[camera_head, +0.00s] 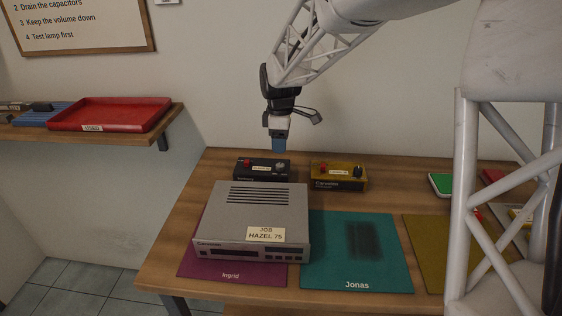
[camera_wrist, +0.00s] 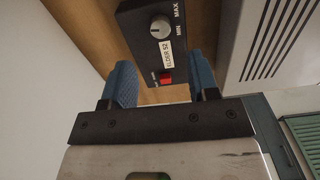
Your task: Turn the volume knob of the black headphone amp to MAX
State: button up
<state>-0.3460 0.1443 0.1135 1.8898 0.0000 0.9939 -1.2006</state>
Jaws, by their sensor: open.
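The black headphone amp (camera_head: 262,169) sits at the back left of the wooden table. Its silver-grey volume knob (camera_head: 281,165) is on top at the right end. In the wrist view the amp (camera_wrist: 144,47) shows the knob (camera_wrist: 160,28), MIN and MAX marks beside it, a name label and a red switch (camera_wrist: 166,77). I cannot tell where the knob points. My gripper (camera_head: 279,144) is pointed down above the amp, apart from the knob. In the wrist view its blue fingers (camera_wrist: 162,75) are open and empty, framing the amp's red-switch end.
A yellow amp (camera_head: 338,176) with a dark knob stands to the right. A grey hi-fi unit (camera_head: 252,221) labelled HAZEL 75 is in front, on a purple mat (camera_head: 190,262). A teal mat (camera_head: 358,277) lies beside it. A red tray (camera_head: 108,113) is on the left shelf.

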aim_at(280, 165)
jog(key=shift+f, duration=0.1)
jog(key=shift+f, duration=3.8)
jog(key=c, duration=0.9)
